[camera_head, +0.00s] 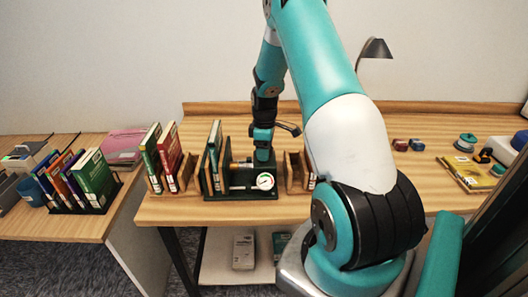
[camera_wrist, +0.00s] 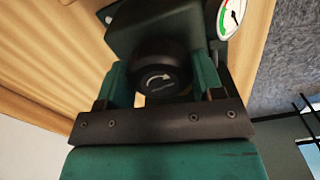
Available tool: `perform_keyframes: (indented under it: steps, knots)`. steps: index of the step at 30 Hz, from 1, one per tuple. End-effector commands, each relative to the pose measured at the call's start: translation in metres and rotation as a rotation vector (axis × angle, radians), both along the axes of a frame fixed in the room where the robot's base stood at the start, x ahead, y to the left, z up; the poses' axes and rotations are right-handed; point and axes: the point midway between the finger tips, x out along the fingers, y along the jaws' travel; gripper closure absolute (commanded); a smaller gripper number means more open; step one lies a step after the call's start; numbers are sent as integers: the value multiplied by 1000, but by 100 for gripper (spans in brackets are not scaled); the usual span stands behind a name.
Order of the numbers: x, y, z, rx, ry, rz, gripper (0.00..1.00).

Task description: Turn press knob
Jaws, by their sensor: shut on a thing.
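The press knob (camera_wrist: 160,76) is a round black cap with a white curved arrow, in the middle of the wrist view. It sits on the dark green press (camera_wrist: 140,25). My gripper (camera_wrist: 162,84) is shut on the knob, with one teal finger on each side of it. The knob is hidden there by my gripper. A round dial gauge (camera_head: 265,181) with a white face is on the press front; it also shows in the wrist view (camera_wrist: 230,18).
A red book (camera_head: 169,155) and a green book stand just left of the press. A wooden holder (camera_head: 296,170) is close at its right. A desk lamp (camera_head: 375,49) stands behind my arm. Small blocks and a yellow item (camera_head: 467,174) lie at the right.

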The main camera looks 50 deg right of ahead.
Motion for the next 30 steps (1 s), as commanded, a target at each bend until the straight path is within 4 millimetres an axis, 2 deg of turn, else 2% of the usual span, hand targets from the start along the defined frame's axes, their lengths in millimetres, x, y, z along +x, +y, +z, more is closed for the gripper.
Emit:
perform_keyframes:
  steps: [30]
  knots:
    - [-2, -1, -1, -3, 5, -969, 63]
